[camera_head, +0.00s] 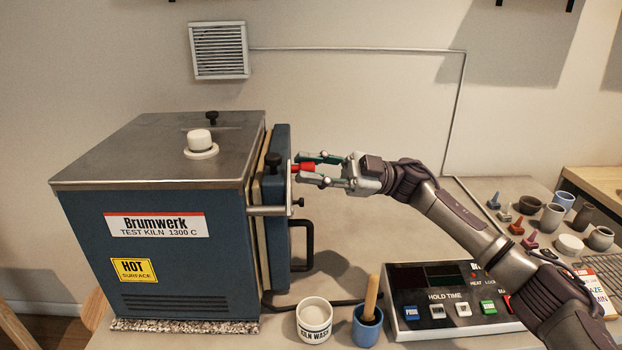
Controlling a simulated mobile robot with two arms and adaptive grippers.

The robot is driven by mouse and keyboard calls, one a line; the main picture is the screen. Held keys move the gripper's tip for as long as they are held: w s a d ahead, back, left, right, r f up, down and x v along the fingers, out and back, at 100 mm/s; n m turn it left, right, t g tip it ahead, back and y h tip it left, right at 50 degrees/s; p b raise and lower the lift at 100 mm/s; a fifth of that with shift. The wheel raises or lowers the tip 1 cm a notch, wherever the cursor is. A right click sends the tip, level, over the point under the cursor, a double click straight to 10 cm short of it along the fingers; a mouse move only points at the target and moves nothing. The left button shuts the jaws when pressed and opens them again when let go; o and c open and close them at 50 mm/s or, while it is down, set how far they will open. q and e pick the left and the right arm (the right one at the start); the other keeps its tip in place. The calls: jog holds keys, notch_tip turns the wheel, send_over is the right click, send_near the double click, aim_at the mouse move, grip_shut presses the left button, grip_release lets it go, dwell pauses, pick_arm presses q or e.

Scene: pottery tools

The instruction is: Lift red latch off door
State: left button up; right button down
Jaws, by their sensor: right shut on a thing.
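The red latch (303,167) is a small red handle at the outer face of the kiln door. The blue kiln door (281,215) stands at the right side of the kiln (160,220), with a pale layer between it and the body. My right gripper (306,169) comes in from the right and is shut on the red latch. Its fingers lie above and below the latch and hide part of it. I cannot tell whether the latch still touches its metal plate. My left gripper is not in view.
A black door handle (307,245) sticks out below my gripper. A kiln wash jar (314,320), a blue cup with a wooden handle (367,325) and a control panel (445,300) stand in front. Small pots and tools (551,217) crowd the right.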

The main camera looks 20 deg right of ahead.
jog(key=n, duration=0.2)
jog(key=s+r+n+g+h, duration=0.1)
jog(key=s+n+b, duration=0.1)
jog(key=n, duration=0.1)
jog(key=shift+s+a+r+n+g, duration=0.2)
jog(key=shift+a+n+g, duration=0.1)
jog(key=shift+a+g, duration=0.1)
jog(key=shift+s+a+r+n+h+b, duration=0.15)
jog(key=shift+s+n+h+b, duration=0.3)
jog(key=shift+n, duration=0.45)
jog(key=shift+s+a+f+n+h+b, duration=0.1)
jog(key=shift+s+n+h, duration=0.25)
jog(key=shift+s+n, duration=0.4)
jog(key=shift+s+a+r+n+h+b, duration=0.15)
jog(key=shift+s+n+h+b, duration=0.2)
jog(key=shift+n, duration=0.7)
jog(key=shift+f, duration=0.1)
jog(key=c, duration=1)
grip_release()
